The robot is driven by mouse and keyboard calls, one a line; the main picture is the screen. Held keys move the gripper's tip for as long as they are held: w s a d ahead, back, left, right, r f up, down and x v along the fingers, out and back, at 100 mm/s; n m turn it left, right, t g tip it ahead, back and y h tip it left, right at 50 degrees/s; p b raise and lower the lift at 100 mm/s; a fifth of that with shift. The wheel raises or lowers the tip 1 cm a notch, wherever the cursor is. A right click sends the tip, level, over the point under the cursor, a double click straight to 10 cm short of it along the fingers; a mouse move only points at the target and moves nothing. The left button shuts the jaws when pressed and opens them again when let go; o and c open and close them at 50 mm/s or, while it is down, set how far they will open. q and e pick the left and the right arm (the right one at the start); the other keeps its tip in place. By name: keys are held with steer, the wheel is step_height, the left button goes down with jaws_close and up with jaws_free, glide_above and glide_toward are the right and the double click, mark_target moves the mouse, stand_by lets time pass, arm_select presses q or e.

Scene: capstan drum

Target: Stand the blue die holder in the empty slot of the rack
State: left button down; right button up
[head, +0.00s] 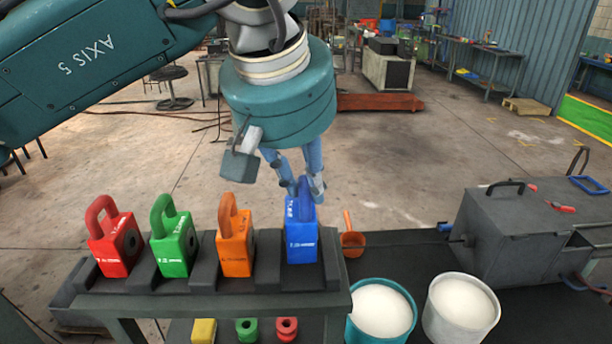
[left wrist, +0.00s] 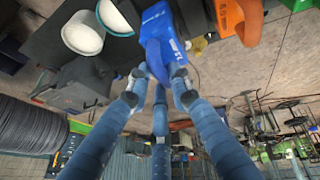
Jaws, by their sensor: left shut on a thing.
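The blue die holder (head: 301,238) is upright at the right-hand slot of the dark rack (head: 205,284). Its lower edge looks slightly higher than those of its neighbours; I cannot tell whether it touches the slot floor. My left gripper (head: 306,189) comes down from behind and is shut on the blue holder's handle. In the left wrist view the fingers (left wrist: 160,82) close around the blue holder (left wrist: 162,28). Red (head: 116,245), green (head: 174,243) and orange (head: 235,243) die holders stand in the other slots. My right gripper is not in view.
A teal-rimmed bucket (head: 381,312) and a white bucket (head: 460,310) with white contents stand right of the rack. A grey metal box (head: 520,232) stands at the far right. Small coloured parts lie below the rack.

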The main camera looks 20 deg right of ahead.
arm_select(q)
steer(key=shift+f+b, duration=0.85)
steer(key=shift+f, duration=0.2)
stand_by(0.6)
steer(key=c, duration=1.5)
jaws_free()
steer(key=o, duration=0.5)
steer(key=shift+f, duration=0.15)
steer(key=shift+r+p, duration=2.7)
steer(key=shift+r, duration=0.4)
